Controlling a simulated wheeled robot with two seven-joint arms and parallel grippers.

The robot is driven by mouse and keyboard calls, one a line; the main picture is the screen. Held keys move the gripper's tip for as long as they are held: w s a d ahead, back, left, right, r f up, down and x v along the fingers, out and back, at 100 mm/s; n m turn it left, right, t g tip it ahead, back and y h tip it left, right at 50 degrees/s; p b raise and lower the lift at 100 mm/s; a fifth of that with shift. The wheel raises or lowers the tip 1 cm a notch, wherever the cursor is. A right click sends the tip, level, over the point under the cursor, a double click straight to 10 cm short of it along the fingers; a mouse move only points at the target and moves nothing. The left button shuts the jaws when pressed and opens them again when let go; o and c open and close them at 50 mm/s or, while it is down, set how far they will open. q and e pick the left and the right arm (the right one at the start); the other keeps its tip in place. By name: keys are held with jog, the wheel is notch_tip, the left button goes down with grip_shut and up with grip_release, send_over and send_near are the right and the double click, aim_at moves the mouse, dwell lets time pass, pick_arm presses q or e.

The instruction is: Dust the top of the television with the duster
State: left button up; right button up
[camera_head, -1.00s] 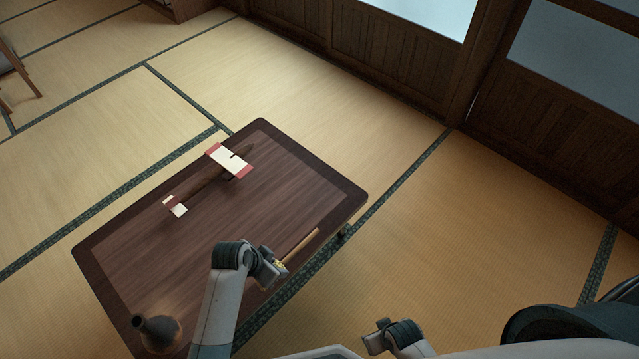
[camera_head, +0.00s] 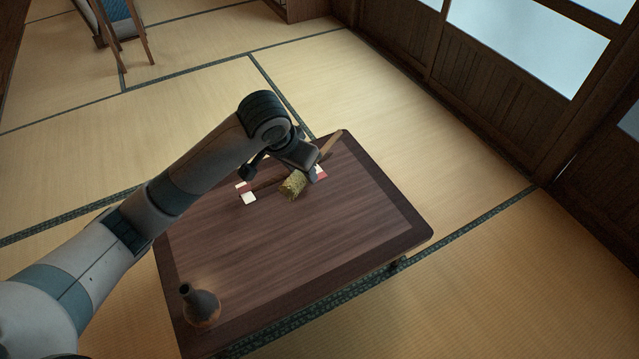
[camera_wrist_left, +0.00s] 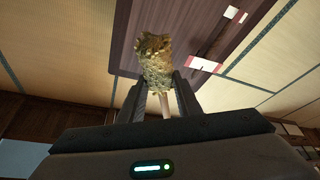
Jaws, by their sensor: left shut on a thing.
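My left gripper (camera_head: 311,167) is shut on the duster's wooden handle (camera_head: 330,146), above the far part of the low table. It also shows in the left wrist view (camera_wrist_left: 162,88), with its two fingers either side of the handle. The duster has a yellow-green bristly head (camera_head: 293,186), which points toward the near side in the head view. The head also fills the top middle of the left wrist view (camera_wrist_left: 155,60). Whether the duster touches anything below it I cannot tell. No television shows in these views. My right gripper is not in view.
A low dark wooden table (camera_head: 320,265) stands on tatami. On it are a long brown object with red and white pieces (camera_head: 249,198), partly hidden, and a dark round vase (camera_head: 202,306). An easel-like wooden stand (camera_head: 145,45) is at the back left. Open floor lies right.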

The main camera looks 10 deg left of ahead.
pick_arm(q)
jog(key=s+a+r+n+y, duration=0.2)
jog(key=s+a+r+n, duration=0.2)
jog(key=a+r, duration=0.7)
jog(key=shift+s+n, duration=0.35)
jog(key=shift+n, duration=0.35)
